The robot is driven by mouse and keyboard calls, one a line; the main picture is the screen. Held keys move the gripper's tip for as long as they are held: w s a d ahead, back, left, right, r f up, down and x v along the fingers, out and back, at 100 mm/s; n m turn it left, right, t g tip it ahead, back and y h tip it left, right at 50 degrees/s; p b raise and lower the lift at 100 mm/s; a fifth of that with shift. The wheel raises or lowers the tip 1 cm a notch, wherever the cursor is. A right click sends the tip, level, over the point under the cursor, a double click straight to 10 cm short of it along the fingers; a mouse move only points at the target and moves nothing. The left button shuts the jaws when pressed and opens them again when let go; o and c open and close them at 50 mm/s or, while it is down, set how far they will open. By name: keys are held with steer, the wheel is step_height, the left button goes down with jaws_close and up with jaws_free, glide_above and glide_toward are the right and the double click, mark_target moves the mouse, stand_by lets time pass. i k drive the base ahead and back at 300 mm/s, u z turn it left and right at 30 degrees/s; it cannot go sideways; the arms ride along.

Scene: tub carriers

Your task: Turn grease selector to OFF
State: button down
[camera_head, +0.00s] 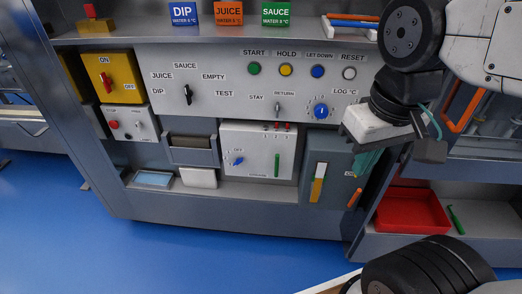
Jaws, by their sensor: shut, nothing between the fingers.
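A small blue selector (238,161) is on the white lower panel (259,136), with a small "OFF" label just above it. Its handle lies roughly sideways, tilted away from that label; the other lettering around it is too small to read, so I cannot confirm the word grease. My gripper (368,165) is shut and empty. It hangs at the right, in front of the grey lower box, well to the right of the blue selector and apart from it. Nothing hides the selector.
The upper panel holds a black selector (187,95), several coloured buttons and a blue dial (321,111). A yellow ON/OFF box (119,68) with a red handle is at left. A red tray (412,209) is at lower right. The space before the lower panel is clear.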

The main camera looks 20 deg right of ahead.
mark_target(239, 160)
steer(key=z, duration=2.75)
steer(key=i, duration=0.35)
steer(key=u, duration=3.2)
